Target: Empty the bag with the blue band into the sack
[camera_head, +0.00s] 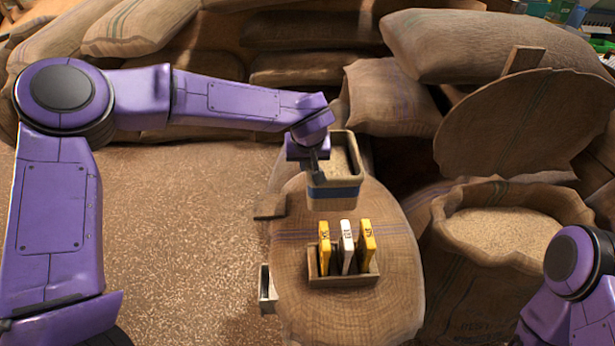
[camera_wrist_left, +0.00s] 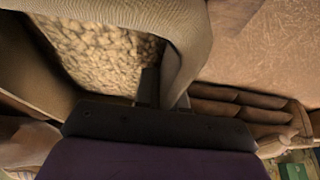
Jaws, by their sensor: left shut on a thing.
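The bag with the blue band (camera_head: 333,190) is upright and filled with pale grain, which shows at its open top. My left gripper (camera_head: 317,165) is shut on the bag's rim at its left side. In the left wrist view the gripper (camera_wrist_left: 162,90) pinches the bag's wall (camera_wrist_left: 185,45), with grain (camera_wrist_left: 105,50) beside it. I cannot tell whether the bag's bottom touches the surface below. The open sack (camera_head: 445,225) stands at the right with grain inside. My right arm shows at the lower right, but its gripper is out of view.
A small wooden holder (camera_head: 343,281) with yellow and white tags stands on a round sack-covered top (camera_head: 390,310), just in front of the bag. A round burlap-covered lid (camera_head: 520,125) leans behind the open sack. Full sacks (camera_head: 480,45) are piled at the back.

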